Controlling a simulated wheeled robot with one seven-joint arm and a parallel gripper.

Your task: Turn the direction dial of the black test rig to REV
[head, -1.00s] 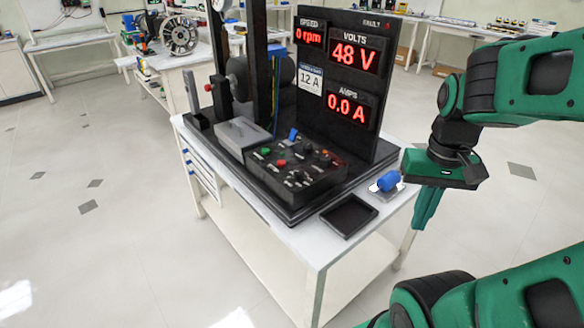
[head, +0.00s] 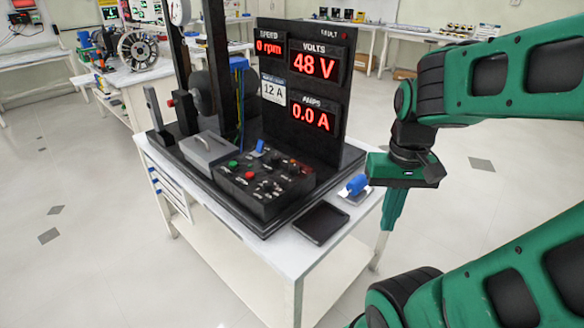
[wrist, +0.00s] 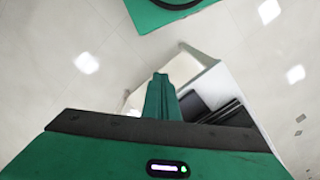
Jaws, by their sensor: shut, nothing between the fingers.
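The black test rig (head: 328,140) stands on a white bench, with lit displays reading 0 rpm, 48 V and 0.0 A. Its low control box (head: 246,199) carries a green button, a red button, a blue lever and several dark knobs. The labels are too small to read, so I cannot tell which knob is the direction dial or where it points. My gripper (head: 387,228) is shut and empty, pointing down beside the bench's right edge, apart from the rig. In the wrist view its closed green fingers (wrist: 161,82) show near the bench corner.
A shallow black tray (head: 321,223) and a blue object (head: 357,184) on a pale plate lie on the bench (head: 264,253) near my gripper. A grey box (head: 208,149) sits left of the controls. Open floor surrounds the bench; another workbench stands behind left.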

